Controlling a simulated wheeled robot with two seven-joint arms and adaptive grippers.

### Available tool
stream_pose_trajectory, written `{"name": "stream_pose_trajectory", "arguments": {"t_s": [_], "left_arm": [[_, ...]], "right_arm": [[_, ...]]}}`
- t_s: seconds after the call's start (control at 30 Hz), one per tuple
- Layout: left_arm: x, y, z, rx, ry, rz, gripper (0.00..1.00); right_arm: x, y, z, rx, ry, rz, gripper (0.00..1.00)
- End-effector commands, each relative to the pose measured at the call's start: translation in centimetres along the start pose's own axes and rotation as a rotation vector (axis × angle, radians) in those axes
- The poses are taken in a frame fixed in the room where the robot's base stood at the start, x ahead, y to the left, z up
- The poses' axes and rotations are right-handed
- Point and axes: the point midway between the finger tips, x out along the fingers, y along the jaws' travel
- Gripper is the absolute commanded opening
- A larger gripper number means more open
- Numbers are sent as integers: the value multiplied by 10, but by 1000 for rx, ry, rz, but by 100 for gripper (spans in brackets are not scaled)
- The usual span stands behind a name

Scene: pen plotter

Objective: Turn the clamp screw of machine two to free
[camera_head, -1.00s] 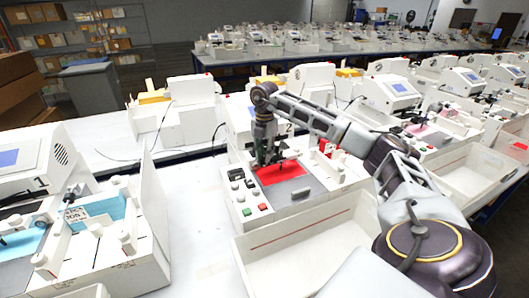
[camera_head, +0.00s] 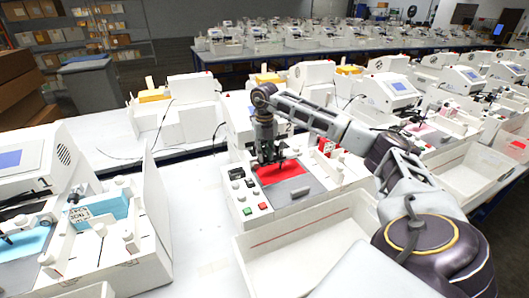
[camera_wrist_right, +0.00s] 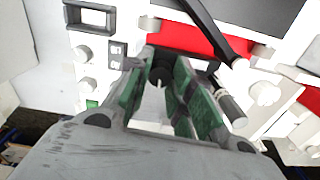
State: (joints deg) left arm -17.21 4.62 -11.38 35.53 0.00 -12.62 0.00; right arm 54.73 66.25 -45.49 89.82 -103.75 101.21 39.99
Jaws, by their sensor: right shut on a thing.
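Machine two (camera_head: 245,190) is the white plotter in the middle of the head view, with a red sheet (camera_head: 283,170) on its bed. My right gripper (camera_head: 269,160) reaches down over the left part of that bed. In the right wrist view, the green-padded fingers of my right gripper (camera_wrist_right: 161,80) are shut on a dark round knob (camera_wrist_right: 160,72), apparently the clamp screw. The fingers hide most of it, and its turn position cannot be read. My left gripper is not in view.
Green and red buttons (camera_head: 257,208) sit at machine two's front left. An open white tray (camera_head: 300,240) stands in front of it. Another machine with a blue block (camera_head: 98,208) is at left. Bare white table (camera_head: 195,190) lies between the machines.

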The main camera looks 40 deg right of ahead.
Motion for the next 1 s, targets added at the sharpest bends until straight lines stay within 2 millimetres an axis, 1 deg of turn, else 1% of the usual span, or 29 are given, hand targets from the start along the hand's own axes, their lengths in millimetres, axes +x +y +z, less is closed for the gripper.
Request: {"name": "stream_pose_trajectory", "arguments": {"t_s": [0.7,1.0], "left_arm": [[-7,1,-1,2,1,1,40],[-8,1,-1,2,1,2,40]], "right_arm": [[0,0,0,-544,2,0,0],[1,-1,0,-713,2,0,0]]}}
